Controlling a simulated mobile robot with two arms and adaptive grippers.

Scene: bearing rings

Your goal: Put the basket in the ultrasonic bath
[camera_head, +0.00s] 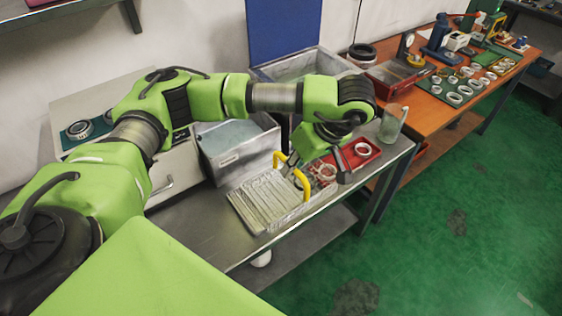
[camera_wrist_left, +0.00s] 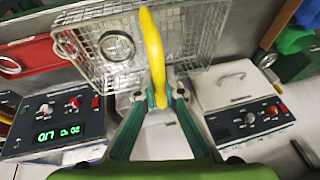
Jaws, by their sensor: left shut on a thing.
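The wire-mesh basket (camera_head: 262,203) is at the front of the steel table, its yellow handle (camera_head: 293,178) standing up. In the left wrist view the basket (camera_wrist_left: 195,35) has a metal ring (camera_wrist_left: 117,45) in it. My left gripper (camera_wrist_left: 160,98) is shut on the yellow handle (camera_wrist_left: 153,45); in the head view the arm partly hides this grip. I cannot tell whether the basket touches the table. An open grey tank with bluish liquid (camera_head: 238,142), seemingly the ultrasonic bath, stands just behind and left of the basket. My right gripper is not in view.
A red tray (camera_head: 358,153) with a ring lies right of the basket, and a glass beaker (camera_head: 392,124) stands beyond it. A grey-white unit (camera_head: 90,100) is on the left. Another basin (camera_head: 315,62) stands behind. The wrist view shows a panel with green digits (camera_wrist_left: 55,132).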

